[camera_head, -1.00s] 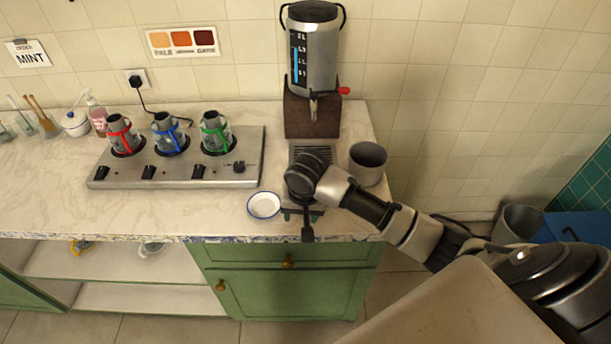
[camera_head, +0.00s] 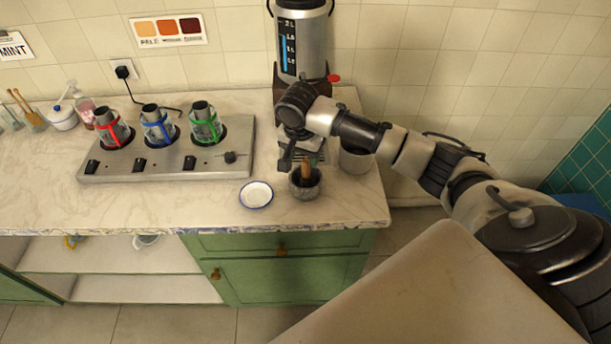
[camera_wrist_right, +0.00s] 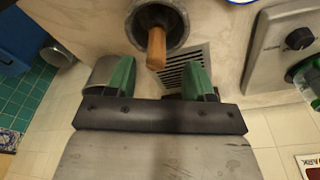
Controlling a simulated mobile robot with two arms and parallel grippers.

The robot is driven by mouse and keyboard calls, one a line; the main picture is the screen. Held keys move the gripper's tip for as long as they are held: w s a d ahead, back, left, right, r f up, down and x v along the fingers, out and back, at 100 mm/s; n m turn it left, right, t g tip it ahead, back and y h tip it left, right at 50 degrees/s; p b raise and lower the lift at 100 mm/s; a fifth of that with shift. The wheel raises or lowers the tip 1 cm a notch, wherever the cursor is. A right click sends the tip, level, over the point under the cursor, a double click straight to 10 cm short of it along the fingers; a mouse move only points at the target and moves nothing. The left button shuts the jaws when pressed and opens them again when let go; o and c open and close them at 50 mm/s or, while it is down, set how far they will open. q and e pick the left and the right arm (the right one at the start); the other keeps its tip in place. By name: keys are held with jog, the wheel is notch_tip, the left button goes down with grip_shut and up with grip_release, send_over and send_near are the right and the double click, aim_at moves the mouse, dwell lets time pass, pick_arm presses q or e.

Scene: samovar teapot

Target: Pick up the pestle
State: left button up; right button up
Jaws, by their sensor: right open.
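The pestle (camera_head: 306,169) has a wooden handle and leans in a grey mortar (camera_head: 305,189) near the counter's front edge. In the right wrist view the pestle handle (camera_wrist_right: 157,46) points toward my gripper from the mortar (camera_wrist_right: 178,22). My right gripper (camera_wrist_right: 159,66) is open, with its two green fingers on either side of the handle's end in that picture. I cannot tell the depth between them; no contact shows. In the head view my right gripper (camera_head: 298,150) is just behind the mortar, partly hidden by its own wrist. My left gripper is not in view.
A white saucer with a blue rim (camera_head: 257,194) is left of the mortar. The samovar (camera_head: 303,45) with its drip grille stands behind my wrist. A grey pot (camera_head: 357,162) is close on the right. A burner panel (camera_head: 180,165) with several glass pots is left.

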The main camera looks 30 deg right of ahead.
aim_at(306, 168)
jog(key=shift+d+f+p, duration=0.15)
jog(key=shift+f+p, duration=0.05)
jog(key=shift+f, duration=0.75)
jog(key=shift+d+f+p, duration=0.2)
jog(key=shift+f+p, duration=0.05)
jog(key=shift+f, duration=0.7)
jog(key=shift+d+f+p, duration=0.15)
jog(key=shift+f+p, duration=0.05)
jog(key=shift+f, duration=0.75)
jog(key=shift+c, duration=0.3)
grip_shut()
